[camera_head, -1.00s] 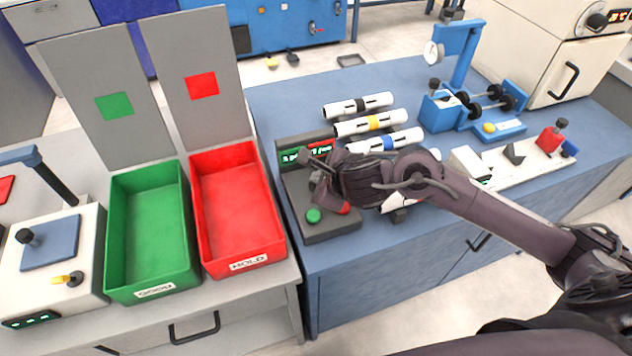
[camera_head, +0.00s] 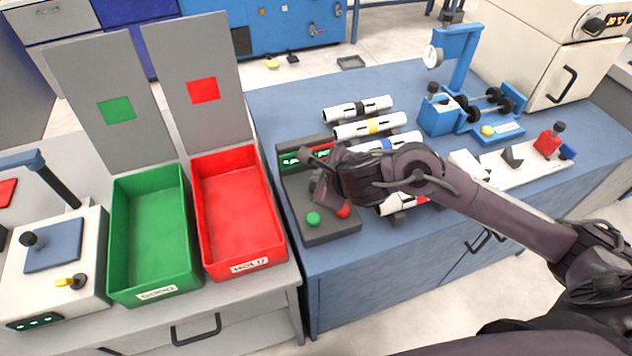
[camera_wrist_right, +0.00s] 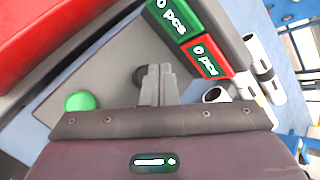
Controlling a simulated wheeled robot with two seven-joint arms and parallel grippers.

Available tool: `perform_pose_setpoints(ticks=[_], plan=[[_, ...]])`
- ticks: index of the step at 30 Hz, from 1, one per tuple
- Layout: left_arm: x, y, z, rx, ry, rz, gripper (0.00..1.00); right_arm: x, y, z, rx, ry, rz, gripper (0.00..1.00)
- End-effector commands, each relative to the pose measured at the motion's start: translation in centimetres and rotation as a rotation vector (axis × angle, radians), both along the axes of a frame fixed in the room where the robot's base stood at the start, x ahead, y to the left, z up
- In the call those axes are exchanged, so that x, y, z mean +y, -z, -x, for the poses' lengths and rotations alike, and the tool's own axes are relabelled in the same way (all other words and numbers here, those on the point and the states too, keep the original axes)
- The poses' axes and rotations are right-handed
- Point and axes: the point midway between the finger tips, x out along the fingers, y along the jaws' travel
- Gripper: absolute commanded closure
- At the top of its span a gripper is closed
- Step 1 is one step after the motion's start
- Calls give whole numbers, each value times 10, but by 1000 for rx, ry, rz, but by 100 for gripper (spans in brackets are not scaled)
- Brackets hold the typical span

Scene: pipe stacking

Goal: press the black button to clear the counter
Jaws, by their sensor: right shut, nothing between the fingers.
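The counter is a dark grey box (camera_head: 322,236) at the near left corner of the blue bench. It has a green button (camera_head: 313,219) and a red button (camera_head: 343,211). Its upright panel carries a green display (camera_wrist_right: 172,18) and a red display (camera_wrist_right: 206,57), both reading 0 pcs in the right wrist view. A round black button (camera_wrist_right: 139,76) shows there, partly hidden behind my fingertips. My right gripper (camera_head: 318,190) is shut and empty over the box; its fingertips (camera_wrist_right: 158,70) overlap the black button's edge. I cannot tell whether they touch. My left gripper is out of view.
A green tray (camera_head: 189,255) and a red tray (camera_head: 284,225) stand left of the counter. A blue fixture (camera_head: 437,118) and a white rack (camera_head: 535,165) stand further right.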

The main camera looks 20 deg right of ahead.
Motion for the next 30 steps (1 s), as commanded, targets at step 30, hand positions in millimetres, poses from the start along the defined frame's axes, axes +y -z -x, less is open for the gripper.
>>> perform_pose_setpoints(ticks=[30], plan=[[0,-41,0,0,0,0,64,1,-50,0,0,-2,0,100]])
